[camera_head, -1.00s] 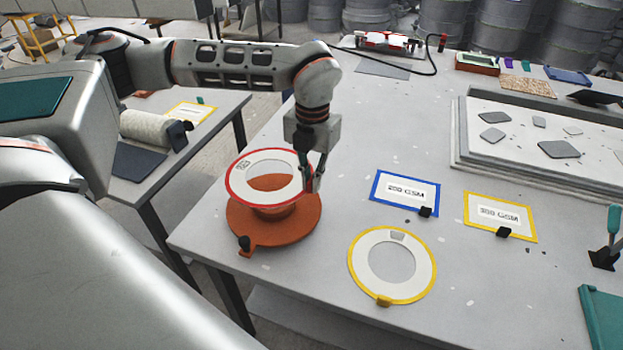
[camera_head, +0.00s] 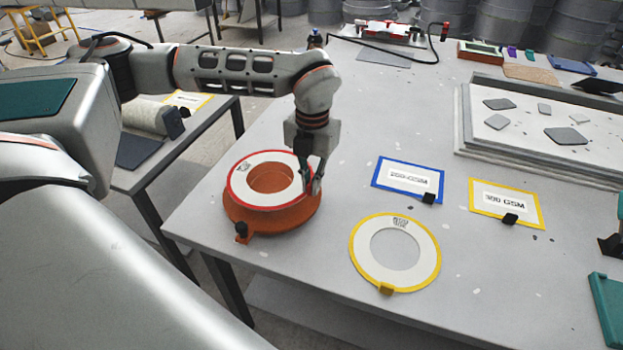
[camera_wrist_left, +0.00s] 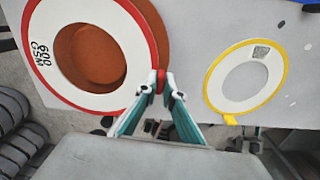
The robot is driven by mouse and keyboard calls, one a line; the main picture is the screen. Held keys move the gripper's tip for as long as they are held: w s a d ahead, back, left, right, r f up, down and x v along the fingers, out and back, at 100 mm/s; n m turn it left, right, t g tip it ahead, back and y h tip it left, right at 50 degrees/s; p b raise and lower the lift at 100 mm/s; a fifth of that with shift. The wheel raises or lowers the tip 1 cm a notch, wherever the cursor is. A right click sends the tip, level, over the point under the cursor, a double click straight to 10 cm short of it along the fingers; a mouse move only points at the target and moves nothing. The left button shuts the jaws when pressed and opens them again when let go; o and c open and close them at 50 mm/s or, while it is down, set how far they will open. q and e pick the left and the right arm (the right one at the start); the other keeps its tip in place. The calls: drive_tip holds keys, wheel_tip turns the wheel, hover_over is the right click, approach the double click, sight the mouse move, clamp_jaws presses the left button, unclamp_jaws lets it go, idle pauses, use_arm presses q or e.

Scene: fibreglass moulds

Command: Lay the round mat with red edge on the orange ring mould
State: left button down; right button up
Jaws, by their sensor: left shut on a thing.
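The round mat with red edge (camera_head: 243,167) is a white ring over the orange ring mould (camera_head: 270,219) at the table's left front. The mould's centre shows through the mat's hole, roughly lined up. The mat looks level and close to the mould's top; I cannot tell whether it rests on it. My left gripper (camera_head: 315,190) is shut on the mat's right edge. In the left wrist view, the fingertips (camera_wrist_left: 160,82) pinch a red tab on the mat (camera_wrist_left: 127,100), marked "600 GSM", with the mould (camera_wrist_left: 98,58) behind it. My right gripper is not in view.
A round mat with yellow edge (camera_head: 430,261) lies flat to the right of the mould. Blue-framed (camera_head: 408,179) and yellow-framed (camera_head: 506,203) GSM cards lie behind it. A grey tray mould (camera_head: 545,140) fills the back right. The table between is clear.

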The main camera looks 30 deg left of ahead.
sight(311, 206)
use_arm(q)
drive_tip(key=shift+f+b, duration=0.7)
drive_tip(key=shift+f, duration=1.35)
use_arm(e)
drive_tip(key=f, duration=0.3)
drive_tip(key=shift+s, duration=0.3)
use_arm(q)
drive_tip(key=shift+f, duration=0.1)
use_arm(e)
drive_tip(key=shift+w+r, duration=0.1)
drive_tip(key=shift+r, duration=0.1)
use_arm(q)
drive_tip(key=shift+f, duration=0.2)
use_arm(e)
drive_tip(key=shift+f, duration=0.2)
use_arm(q)
drive_tip(key=c, duration=2.1)
unclamp_jaws()
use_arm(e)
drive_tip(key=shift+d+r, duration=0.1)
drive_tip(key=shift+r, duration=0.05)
